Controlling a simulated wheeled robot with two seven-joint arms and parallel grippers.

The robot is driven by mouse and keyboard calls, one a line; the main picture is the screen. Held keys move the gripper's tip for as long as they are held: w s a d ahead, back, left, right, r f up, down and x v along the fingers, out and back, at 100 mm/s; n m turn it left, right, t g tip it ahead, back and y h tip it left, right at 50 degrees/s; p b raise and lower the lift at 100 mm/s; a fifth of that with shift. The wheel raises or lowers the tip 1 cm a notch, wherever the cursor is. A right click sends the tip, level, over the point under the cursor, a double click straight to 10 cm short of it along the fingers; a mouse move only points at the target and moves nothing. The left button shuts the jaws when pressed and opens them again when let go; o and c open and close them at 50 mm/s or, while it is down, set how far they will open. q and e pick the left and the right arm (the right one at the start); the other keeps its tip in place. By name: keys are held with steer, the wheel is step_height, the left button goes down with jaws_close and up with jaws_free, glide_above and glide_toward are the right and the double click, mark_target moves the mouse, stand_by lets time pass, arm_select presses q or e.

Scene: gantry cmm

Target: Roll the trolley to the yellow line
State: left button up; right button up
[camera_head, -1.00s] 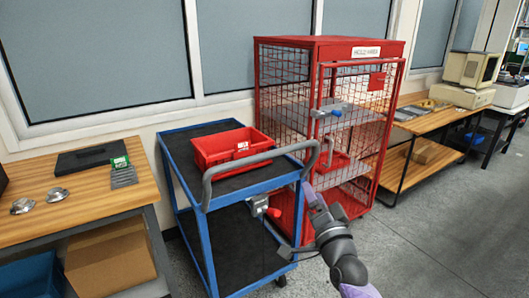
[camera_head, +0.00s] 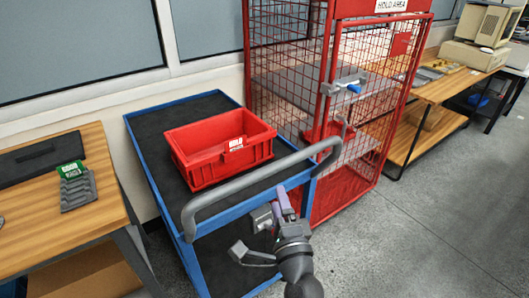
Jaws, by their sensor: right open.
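The trolley has a blue frame (camera_head: 151,186), black shelves and a grey bar handle (camera_head: 262,176) across its near end. A red bin (camera_head: 198,178) with a white label stands on its top shelf. My right gripper (camera_head: 283,203) is open below the handle, at the near right corner of the trolley. A grey block (camera_head: 262,217) on the trolley is right beside its fingers; the red-tipped lever there is hidden. I cannot tell whether the fingers touch it. My left gripper is not in view. No yellow line shows.
A red mesh cage (camera_head: 369,103) with a hold-area sign stands close behind and right of the trolley. A wooden bench (camera_head: 100,215) is at the left, another bench (camera_head: 448,88) at the far right. Grey floor (camera_head: 430,230) is clear at the right.

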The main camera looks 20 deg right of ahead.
mark_target(270, 169)
steer(key=w, duration=0.2)
steer(key=w+r+b, duration=0.1)
steer(key=w, duration=0.5)
steer(key=shift+d+r, duration=0.2)
steer(key=shift+w+r, duration=0.2)
steer(key=shift+w, duration=0.25)
steer(key=c, duration=0.6)
jaws_close()
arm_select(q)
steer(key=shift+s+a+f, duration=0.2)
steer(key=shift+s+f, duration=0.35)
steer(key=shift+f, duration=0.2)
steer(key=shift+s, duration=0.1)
